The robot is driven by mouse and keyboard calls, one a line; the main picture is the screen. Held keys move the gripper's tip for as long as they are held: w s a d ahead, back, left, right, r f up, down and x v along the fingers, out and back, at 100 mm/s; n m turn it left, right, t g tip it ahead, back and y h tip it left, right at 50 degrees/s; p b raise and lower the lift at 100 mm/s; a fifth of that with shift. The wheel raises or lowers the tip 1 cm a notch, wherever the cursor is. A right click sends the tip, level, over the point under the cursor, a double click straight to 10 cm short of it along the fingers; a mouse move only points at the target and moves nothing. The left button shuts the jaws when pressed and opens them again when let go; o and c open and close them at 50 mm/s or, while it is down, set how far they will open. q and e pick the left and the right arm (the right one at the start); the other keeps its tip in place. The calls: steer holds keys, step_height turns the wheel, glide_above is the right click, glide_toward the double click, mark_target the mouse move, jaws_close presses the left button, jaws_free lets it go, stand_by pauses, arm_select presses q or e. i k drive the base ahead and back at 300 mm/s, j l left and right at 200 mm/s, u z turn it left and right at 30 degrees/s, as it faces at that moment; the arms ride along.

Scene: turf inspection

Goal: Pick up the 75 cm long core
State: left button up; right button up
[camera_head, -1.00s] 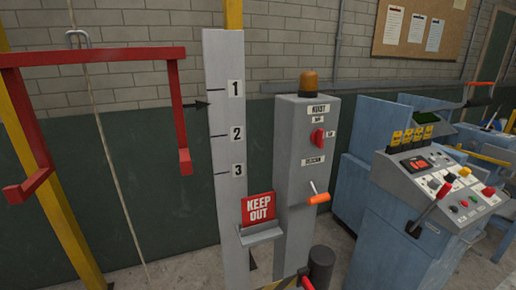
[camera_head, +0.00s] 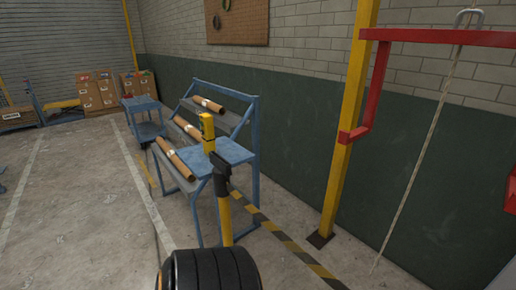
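Three brown, tube-like cores lie on a blue stepped rack (camera_head: 254,110) in the head view. The upper core (camera_head: 207,104) is on the top tier, the middle core (camera_head: 187,129) is below it, and the lower core (camera_head: 175,158) is lowest and nearest. Neither of my grippers is in view.
A yellow handheld device (camera_head: 207,132) stands on a blue table (camera_head: 232,152) at the rack. A yellow post (camera_head: 225,215) with striped tape (camera_head: 285,240) stands before it. A blue cart (camera_head: 143,108) is beyond. A red frame (camera_head: 440,37) is at right.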

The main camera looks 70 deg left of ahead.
mark_target(189, 176)
steer(key=u, duration=3.1)
steer(key=i+j+u, duration=0.5)
steer(key=i, duration=0.25)
steer(key=i+j, duration=0.15)
steer(key=i, duration=0.4)
steer(key=i+j, duration=0.2)
steer(key=i, duration=0.35)
steer(key=i+j+u, duration=0.1)
steer(key=i, duration=3.1)
steer(key=i+z, duration=0.4)
steer(key=i, duration=0.2)
steer(key=i+j+z, duration=0.2)
steer(key=i+z, duration=0.25)
steer(key=i, duration=0.15)
steer(key=i+z, duration=0.15)
steer(key=z, duration=0.3)
steer(key=i+z, duration=0.2)
steer(key=z, duration=0.3)
steer(key=i+j+z, duration=0.1)
steer(key=z, duration=0.35)
steer(key=i+j+z, duration=0.15)
steer(key=z, duration=0.35)
steer(key=i+j+z, duration=0.15)
steer(key=z, duration=0.3)
steer(key=j+z, duration=0.3)
steer(key=z, duration=0.2)
steer(key=i, duration=0.05)
